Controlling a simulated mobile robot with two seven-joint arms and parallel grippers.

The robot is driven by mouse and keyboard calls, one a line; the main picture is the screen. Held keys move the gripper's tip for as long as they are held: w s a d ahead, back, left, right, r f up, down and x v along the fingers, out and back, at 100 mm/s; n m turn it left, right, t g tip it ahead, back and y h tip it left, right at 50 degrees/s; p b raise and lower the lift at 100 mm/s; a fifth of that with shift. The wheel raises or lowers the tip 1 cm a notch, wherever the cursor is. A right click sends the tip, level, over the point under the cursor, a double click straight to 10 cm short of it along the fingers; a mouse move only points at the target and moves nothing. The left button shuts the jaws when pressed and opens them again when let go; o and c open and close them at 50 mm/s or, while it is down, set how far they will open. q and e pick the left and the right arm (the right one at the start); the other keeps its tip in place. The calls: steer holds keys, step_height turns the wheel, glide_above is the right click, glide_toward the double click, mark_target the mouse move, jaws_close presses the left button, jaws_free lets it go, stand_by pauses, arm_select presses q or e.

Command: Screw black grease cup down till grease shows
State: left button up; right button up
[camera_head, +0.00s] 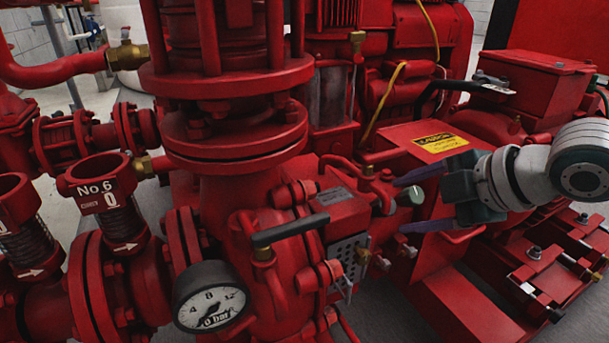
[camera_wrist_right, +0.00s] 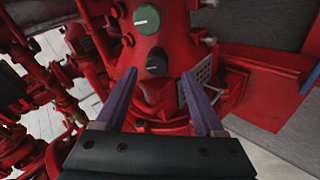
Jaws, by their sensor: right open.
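The black grease cup (camera_wrist_right: 156,66) shows in the right wrist view as a round dark cap on the red pump housing. A green round cap (camera_wrist_right: 147,18) sits above it there. In the head view a cap with a pale greenish face (camera_head: 412,196) shows by the fingers; I cannot make out the black cup there. My right gripper (camera_head: 399,205) is open, its purple fingers pointing at the housing. In the wrist view the right gripper's fingertips (camera_wrist_right: 160,73) lie on either side of the black cup; I cannot tell whether they touch it. My left gripper is not in view.
A black-handled lever (camera_head: 290,230) and a pressure gauge (camera_head: 211,297) stand left of the right gripper. A red box with a yellow warning label (camera_head: 440,143) lies just behind it. Small brass valves (camera_head: 378,261) sit below. Red pipes crowd the left side.

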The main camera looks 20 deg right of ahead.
steer(key=b+x, duration=0.2)
steer(key=x, duration=0.2)
steer(key=shift+w+f, duration=0.15)
steer(key=shift+w, duration=0.2)
steer(key=shift+w+f+b, duration=0.15)
steer(key=shift+w+b, duration=0.05)
steer(key=shift+b, duration=0.2)
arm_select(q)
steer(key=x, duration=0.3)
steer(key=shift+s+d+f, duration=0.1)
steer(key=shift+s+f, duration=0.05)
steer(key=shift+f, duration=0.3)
arm_select(e)
steer(key=shift+c, duration=0.2)
jaws_close()
